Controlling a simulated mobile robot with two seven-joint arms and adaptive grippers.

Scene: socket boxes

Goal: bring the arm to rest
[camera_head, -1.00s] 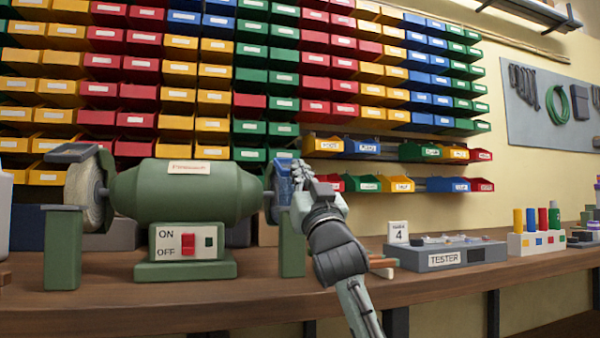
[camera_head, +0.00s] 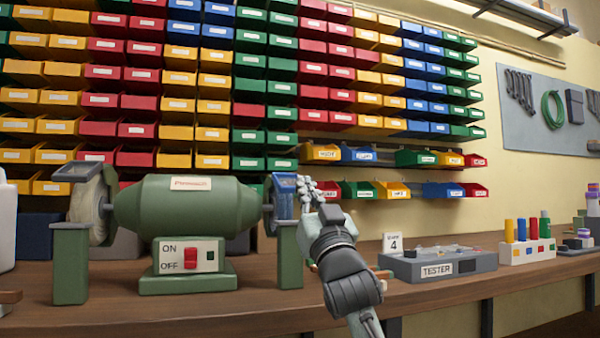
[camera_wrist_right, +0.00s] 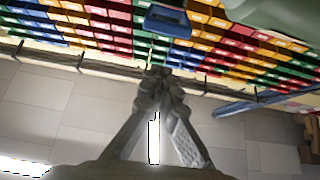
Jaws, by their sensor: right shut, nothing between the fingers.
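My right gripper (camera_head: 318,192) is raised over the workbench, in front of the right end of the green bench grinder (camera_head: 188,205). Its fingers point up and away from me. In the right wrist view the fingertips (camera_wrist_right: 158,78) are together with nothing between them. Whether the gripper touches the grinder's right guard (camera_head: 285,195) cannot be told from the head view. My left gripper is in neither view.
The wooden bench (camera_head: 450,283) runs across the view. A grey tester box (camera_head: 437,264) and a white block with coloured cylinders (camera_head: 527,249) stand to the right. Rows of coloured bins (camera_head: 265,85) cover the back wall. A grey tool board (camera_head: 555,110) hangs at right.

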